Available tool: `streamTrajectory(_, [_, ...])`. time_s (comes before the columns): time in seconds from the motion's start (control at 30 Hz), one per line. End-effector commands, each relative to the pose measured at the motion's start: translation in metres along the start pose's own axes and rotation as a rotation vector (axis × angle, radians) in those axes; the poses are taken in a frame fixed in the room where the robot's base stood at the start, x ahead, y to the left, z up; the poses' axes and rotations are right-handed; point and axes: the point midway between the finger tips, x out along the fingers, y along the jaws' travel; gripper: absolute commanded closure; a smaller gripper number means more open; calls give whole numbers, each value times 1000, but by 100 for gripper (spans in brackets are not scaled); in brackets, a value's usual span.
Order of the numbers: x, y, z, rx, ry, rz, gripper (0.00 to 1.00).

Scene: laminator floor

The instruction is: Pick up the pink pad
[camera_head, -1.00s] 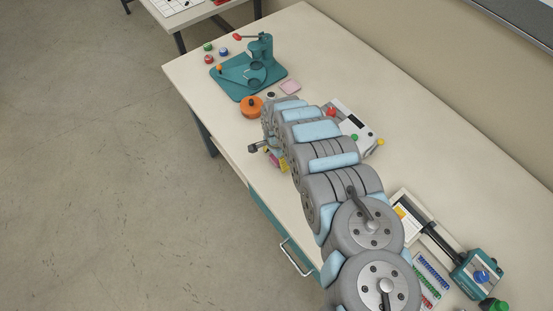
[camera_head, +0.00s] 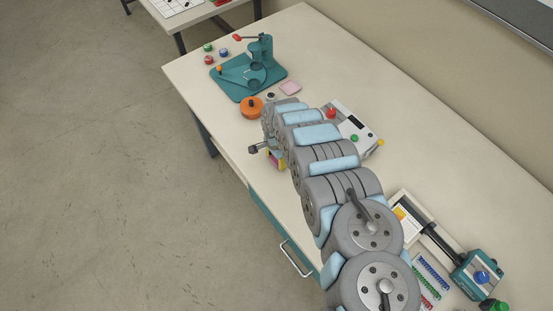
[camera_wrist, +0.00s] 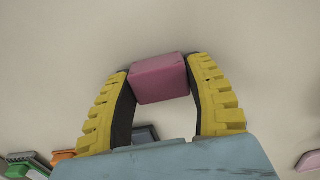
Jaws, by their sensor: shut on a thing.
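The pink pad (camera_wrist: 160,78) is a thick pink block between the two yellow, black-lined fingertips of my gripper (camera_wrist: 161,80) in the wrist view. Both fingers touch its sides, so my gripper is shut on it. In the head view my gripper (camera_head: 276,158) is small, near the table's front edge and partly behind my arm. Only a little of the pad shows there. I cannot tell whether the pad is clear of the table.
A teal press (camera_head: 243,82), an orange round container (camera_head: 250,108) and a flat pale pink square (camera_head: 290,88) stand beyond my arm. A white box with a red button (camera_head: 332,113) is right of it. The table's back right (camera_head: 400,120) is clear.

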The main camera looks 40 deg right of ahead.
Motion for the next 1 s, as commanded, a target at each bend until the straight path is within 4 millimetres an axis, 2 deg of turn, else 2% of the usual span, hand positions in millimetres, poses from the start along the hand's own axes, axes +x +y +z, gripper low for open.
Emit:
streamTrajectory(0.23, [-10,0,1,-3,-1,3,71])
streamTrajectory(0.43, [-32,1,0,-1,1,3,71])
streamTrajectory(1.0, [-68,30,9,-2,1,2,71])
